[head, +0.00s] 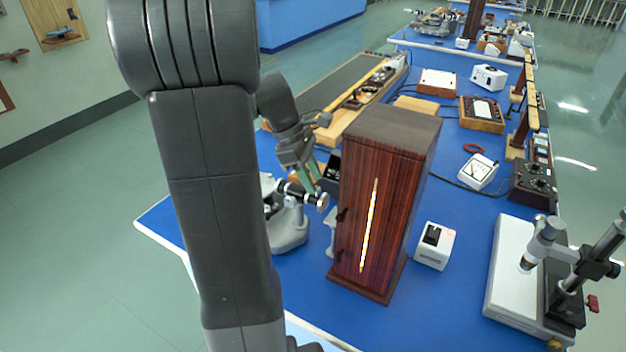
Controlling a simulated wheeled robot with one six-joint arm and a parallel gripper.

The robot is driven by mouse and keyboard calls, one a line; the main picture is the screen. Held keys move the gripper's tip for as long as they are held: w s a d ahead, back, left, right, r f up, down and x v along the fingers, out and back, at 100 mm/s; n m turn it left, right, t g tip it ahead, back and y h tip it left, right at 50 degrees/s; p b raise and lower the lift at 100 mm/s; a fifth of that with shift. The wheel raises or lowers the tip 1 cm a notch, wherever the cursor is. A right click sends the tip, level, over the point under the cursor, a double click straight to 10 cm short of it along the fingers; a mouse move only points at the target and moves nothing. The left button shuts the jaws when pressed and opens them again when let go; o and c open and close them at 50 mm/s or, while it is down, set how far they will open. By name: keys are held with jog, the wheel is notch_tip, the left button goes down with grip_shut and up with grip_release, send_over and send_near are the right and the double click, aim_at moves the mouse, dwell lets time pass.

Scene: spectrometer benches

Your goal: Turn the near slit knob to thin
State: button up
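The spectrometer (287,232) is a grey, round-based instrument on the blue bench, partly hidden behind my arm. A short dark tube with a silvery end piece (322,201) points right from it, towards the wooden lamp box. The slit knob is too small to make out with certainty; it may be part of that silvery end. My gripper (311,186) points down, with greenish fingers just above or beside the tube's end. I cannot tell whether the fingers touch it or how far apart they are.
A tall dark-red wooden box (400,205) with a bright vertical slit stands just right of the spectrometer, close to my gripper. A white switch box (435,245) and a white-based stand (508,262) are farther right. A long wooden-framed board (340,95) lies behind.

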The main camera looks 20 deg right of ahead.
jog(key=shift+s+d+f, duration=0.15)
jog(key=shift+d+f, duration=0.05)
jog(key=shift+f, duration=0.4)
grip_shut()
jog(key=shift+r, duration=0.1)
jog(key=shift+d+r+m+y+p, duration=0.1)
jog(key=shift+m+y+p, duration=0.2)
jog(key=shift+m+p, duration=0.75)
jog(key=m+g+y+p, duration=0.1)
jog(key=m+p, duration=0.1)
jog(key=m, duration=0.1)
jog(key=shift+d+m, duration=0.1)
jog(key=shift+m, duration=0.15)
jog(key=m+y+p, duration=0.1)
jog(key=m, duration=0.2)
jog(key=m+y+p, duration=0.1)
jog(key=m+p, duration=0.1)
jog(key=m, duration=0.1)
jog(key=shift+w+d+g, duration=0.2)
jog(key=shift+g, duration=0.2)
